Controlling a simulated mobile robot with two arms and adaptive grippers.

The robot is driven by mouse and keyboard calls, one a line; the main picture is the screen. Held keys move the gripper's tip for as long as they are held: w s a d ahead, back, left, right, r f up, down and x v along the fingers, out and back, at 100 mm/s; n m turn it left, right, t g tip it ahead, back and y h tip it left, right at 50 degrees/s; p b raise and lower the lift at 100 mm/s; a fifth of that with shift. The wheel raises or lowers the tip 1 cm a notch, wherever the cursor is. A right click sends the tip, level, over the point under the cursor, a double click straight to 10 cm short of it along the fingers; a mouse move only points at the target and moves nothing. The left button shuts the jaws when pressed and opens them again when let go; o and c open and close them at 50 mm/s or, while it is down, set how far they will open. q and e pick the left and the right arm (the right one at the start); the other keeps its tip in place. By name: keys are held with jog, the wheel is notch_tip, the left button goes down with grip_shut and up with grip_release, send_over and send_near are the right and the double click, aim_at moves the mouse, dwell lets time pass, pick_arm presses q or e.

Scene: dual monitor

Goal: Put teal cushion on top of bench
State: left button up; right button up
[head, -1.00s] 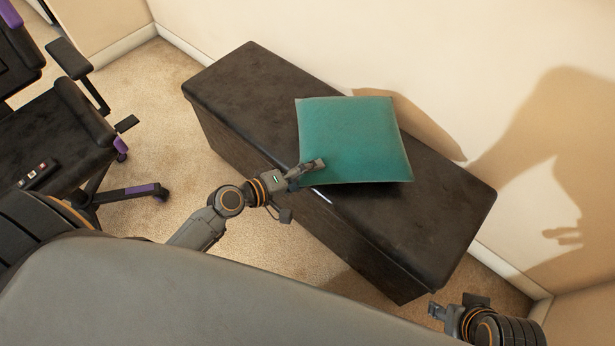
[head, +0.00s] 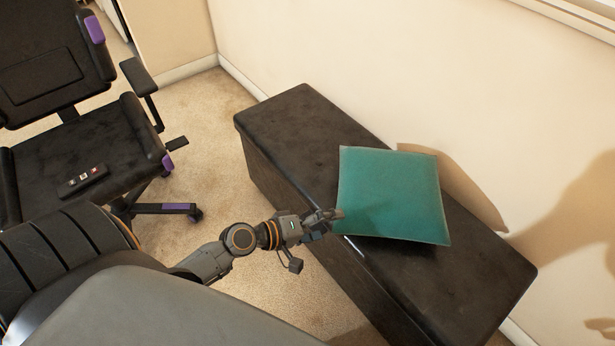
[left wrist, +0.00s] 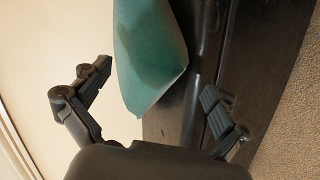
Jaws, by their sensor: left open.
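The teal cushion (head: 392,194) lies on top of the dark bench (head: 490,262) in the head view, near the middle of its length. My left gripper (head: 335,218) is at the cushion's near left corner, over the bench's front edge. In the left wrist view the fingers of the left gripper (left wrist: 160,95) are spread wide. The teal cushion (left wrist: 150,55) shows between and beyond them, and neither finger grips it. The dark bench (left wrist: 182,122) runs behind the right finger. My right gripper is not in view.
A black office chair (head: 85,150) with purple parts stands at the left, with a small dark device (head: 82,180) on its seat. A cream wall (head: 330,60) rises behind the bench. Carpet (head: 200,120) lies clear between chair and bench.

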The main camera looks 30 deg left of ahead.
pick_arm(q)
jog(key=v, duration=0.7)
jog(key=s+d+f+m+g, duration=0.2)
jog(key=s+d+m+g, duration=0.35)
jog(key=d+m, duration=0.25)
jog(key=s+a+m+g+y, duration=0.2)
jog(key=s+a+m+y, duration=0.1)
jog(key=s+a+y, duration=0.2)
jog(key=a+y, duration=0.1)
jog(key=y, duration=0.1)
jog(key=shift+s+r+y+b, duration=0.15)
jog(key=shift+s+y+b, duration=0.15)
jog(key=shift+s, duration=0.05)
